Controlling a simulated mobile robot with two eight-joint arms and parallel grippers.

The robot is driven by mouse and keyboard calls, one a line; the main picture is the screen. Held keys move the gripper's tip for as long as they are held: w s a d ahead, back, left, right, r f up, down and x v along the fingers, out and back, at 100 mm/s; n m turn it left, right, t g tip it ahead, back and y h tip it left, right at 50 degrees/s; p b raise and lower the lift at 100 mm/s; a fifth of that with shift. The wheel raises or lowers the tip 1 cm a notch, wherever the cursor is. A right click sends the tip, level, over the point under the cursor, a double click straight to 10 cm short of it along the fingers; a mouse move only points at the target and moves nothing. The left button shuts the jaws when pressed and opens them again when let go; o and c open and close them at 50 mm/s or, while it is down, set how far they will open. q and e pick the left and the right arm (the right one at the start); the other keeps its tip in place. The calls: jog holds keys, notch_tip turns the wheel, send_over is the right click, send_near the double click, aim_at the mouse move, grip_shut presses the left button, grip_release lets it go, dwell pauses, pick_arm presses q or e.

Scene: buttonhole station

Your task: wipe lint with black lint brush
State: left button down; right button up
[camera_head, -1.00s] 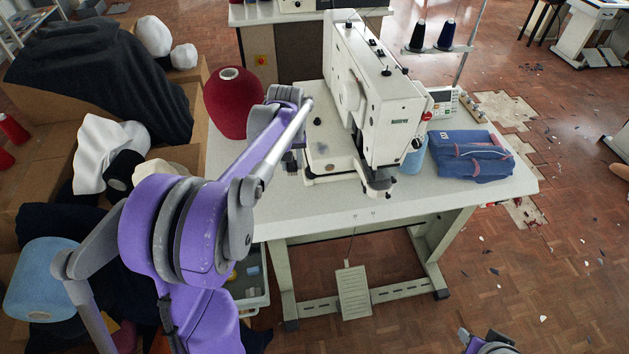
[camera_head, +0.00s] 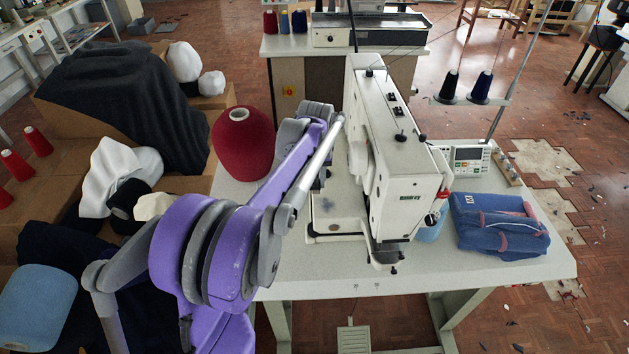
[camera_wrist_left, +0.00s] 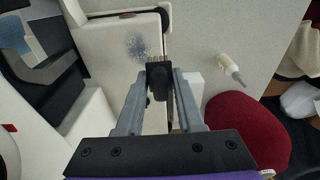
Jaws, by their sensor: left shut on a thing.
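My left gripper (camera_head: 317,182) is at the left edge of the sewing machine's bed, partly hidden by my arm. In the left wrist view, its fingers (camera_wrist_left: 160,88) are shut on the black lint brush (camera_wrist_left: 158,76), bristles pointing towards the bed. The lint (camera_wrist_left: 138,47) is a speckled blue-grey patch on the pale bed, just beyond the bristles; I cannot tell whether they touch it. The lint also shows in the head view (camera_head: 328,204). The white sewing machine (camera_head: 400,170) stands on the table. My right gripper is not in view.
A dark red thread cone (camera_head: 242,150) stands left of my gripper. A small bottle (camera_wrist_left: 230,68) lies on the table in the left wrist view. Folded blue denim (camera_head: 497,224) lies right of the machine. The table's front strip (camera_head: 400,283) is clear.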

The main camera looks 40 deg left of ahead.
aim_at(314, 192)
pick_arm(q)
jog(key=shift+w+f, duration=0.1)
jog(key=shift+w, duration=0.05)
jog(key=shift+s+f, duration=0.2)
jog(key=shift+s, duration=0.2)
jog(key=shift+s+f+b, duration=0.15)
jog(key=shift+f+b, duration=0.15)
jog(key=shift+b, duration=0.05)
notch_tip(314, 192, down, 3)
jog(key=shift+r+b, duration=0.1)
jog(key=shift+b, duration=0.55)
jog(key=shift+f+b, duration=0.45)
jog(key=shift+f, duration=0.4)
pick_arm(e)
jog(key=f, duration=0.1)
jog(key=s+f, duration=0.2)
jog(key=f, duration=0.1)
pick_arm(q)
jog(key=shift+w, duration=0.2)
jog(key=shift+f+b, duration=0.55)
jog(key=shift+f, duration=0.5)
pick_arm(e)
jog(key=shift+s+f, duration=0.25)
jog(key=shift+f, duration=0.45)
pick_arm(q)
jog(key=shift+d, duration=0.1)
